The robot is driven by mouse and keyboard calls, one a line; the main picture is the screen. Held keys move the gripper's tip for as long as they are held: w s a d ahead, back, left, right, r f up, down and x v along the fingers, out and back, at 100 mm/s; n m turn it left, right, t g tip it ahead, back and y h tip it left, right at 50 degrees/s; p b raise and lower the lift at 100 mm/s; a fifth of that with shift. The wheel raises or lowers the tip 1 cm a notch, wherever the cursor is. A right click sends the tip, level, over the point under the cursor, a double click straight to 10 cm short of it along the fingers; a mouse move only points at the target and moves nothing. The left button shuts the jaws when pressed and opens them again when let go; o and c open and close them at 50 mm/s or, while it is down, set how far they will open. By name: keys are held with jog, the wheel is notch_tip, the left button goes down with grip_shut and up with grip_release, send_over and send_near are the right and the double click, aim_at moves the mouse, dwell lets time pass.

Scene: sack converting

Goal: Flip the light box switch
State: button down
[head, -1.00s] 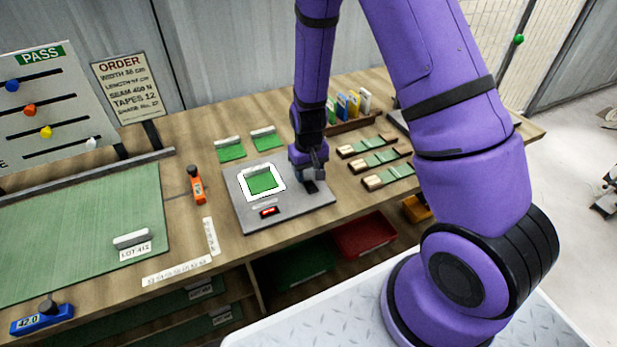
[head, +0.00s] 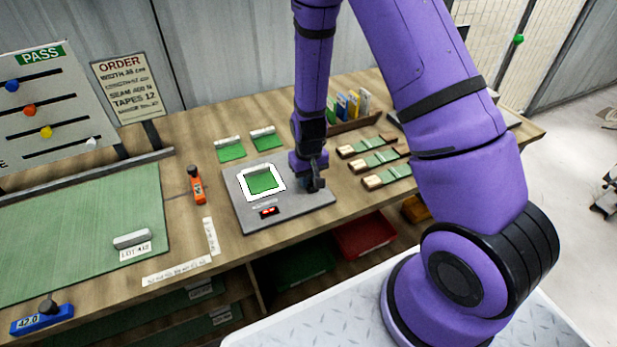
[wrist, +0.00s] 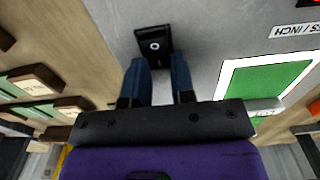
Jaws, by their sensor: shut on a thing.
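The light box (head: 300,208) is a grey plate on the wooden bench, with a lit white window (head: 281,190) and a green swatch (head: 263,183) on it. Its switch (wrist: 153,33) is a black plate with a pale ring mark near the top of the wrist view. My gripper (wrist: 159,62) has its two blue fingers at the near end of the switch, shut on its lever, which the fingers and the view angle largely hide. In the head view, my gripper (head: 315,185) is at the right side of the light box and covers the switch.
A small red display (head: 269,212) sits at the box's front. Green swatches (head: 231,148) lie behind it, and sample strips (head: 382,178) on wooden blocks lie to the right. An orange tool (head: 197,187) stands to the left.

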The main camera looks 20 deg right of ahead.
jog(key=shift+s, duration=0.1)
jog(key=shift+s+r+t, duration=0.1)
jog(key=shift+s+t, duration=0.15)
jog(key=shift+t, duration=1.25)
jog(key=c, duration=1)
grip_release()
jog(key=shift+o, duration=0.2)
jog(key=shift+r, duration=0.1)
jog(key=v, duration=1)
jog(key=shift+r, duration=0.3)
